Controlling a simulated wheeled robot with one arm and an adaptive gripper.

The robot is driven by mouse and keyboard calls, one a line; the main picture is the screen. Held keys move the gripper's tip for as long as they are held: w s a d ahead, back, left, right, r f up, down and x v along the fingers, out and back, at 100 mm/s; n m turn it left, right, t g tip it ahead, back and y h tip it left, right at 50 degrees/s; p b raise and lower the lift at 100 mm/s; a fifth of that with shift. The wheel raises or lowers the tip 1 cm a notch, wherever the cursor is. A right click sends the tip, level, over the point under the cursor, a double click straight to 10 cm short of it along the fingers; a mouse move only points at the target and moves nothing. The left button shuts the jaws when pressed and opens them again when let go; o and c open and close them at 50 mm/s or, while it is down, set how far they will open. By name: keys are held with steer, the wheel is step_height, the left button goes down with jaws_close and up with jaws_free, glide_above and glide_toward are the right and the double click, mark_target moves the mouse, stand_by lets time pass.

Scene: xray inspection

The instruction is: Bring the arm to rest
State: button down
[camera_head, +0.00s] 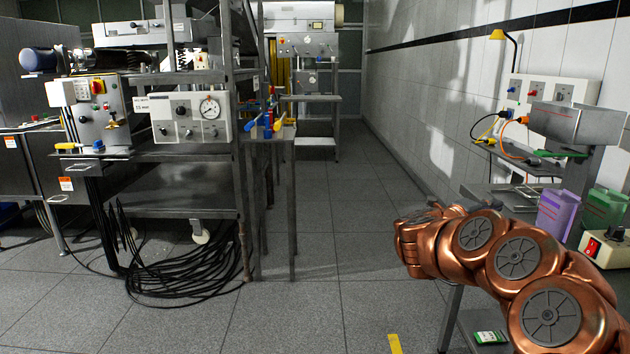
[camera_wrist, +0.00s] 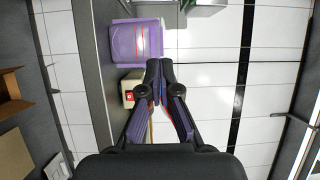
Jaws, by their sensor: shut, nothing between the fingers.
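My copper arm reaches in from the lower right in the head view, bent in front of the right-hand bench. My gripper is hidden behind the arm in the head view. In the wrist view my gripper (camera_wrist: 160,70) is shut, its dark fingertips together with nothing between them. Beyond the fingertips a purple container (camera_wrist: 136,42) and a pale box with a red switch (camera_wrist: 130,96) stand near the white tiled wall.
The right-hand bench (camera_head: 482,190) bears a purple container (camera_head: 557,214), a green container (camera_head: 604,208) and a switch box (camera_head: 606,249). A metal rack (camera_head: 190,205) with instruments stands left, black cables (camera_head: 180,275) on the floor beneath. The middle aisle (camera_head: 345,230) is clear.

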steer(key=w+a+r+n+t+y, duration=0.25)
steer(key=a+n+t+y, duration=0.35)
steer(key=a, duration=0.5)
steer(key=w+a+r+n+t+y, duration=0.2)
steer(key=w+a+n+t+y, duration=0.15)
steer(key=a+n+y, duration=0.6)
steer(key=s+a+f+n+g+y, duration=0.3)
steer(key=s+a+f+n, duration=0.2)
steer(key=s+a, duration=0.25)
steer(key=s+a+f+n+g+y, duration=0.3)
steer(key=s+a+f+n, duration=0.25)
steer(key=a, duration=0.35)
steer(key=s+d+f+n+g+h, duration=0.1)
steer(key=s+f+n+g, duration=0.2)
steer(key=s, duration=0.5)
steer(key=s+d+f+g, duration=0.1)
steer(key=s+f+g, duration=0.2)
steer(key=s+f, duration=0.4)
steer(key=s+d+f+n+g+h, duration=0.15)
steer(key=s+d+g, duration=0.3)
steer(key=s, duration=0.75)
steer(key=s+d+f+n+g+h, duration=0.1)
steer(key=s+d+f+g+h, duration=0.3)
steer(key=s, duration=0.8)
step_height(320, 180, up, 25)
steer(key=s+t+y+p, duration=0.1)
steer(key=p, duration=2.1)
steer(key=shift+s+d+t+y, duration=0.25)
steer(key=shift+s+t+y, duration=0.05)
steer(key=shift+t+y, duration=0.1)
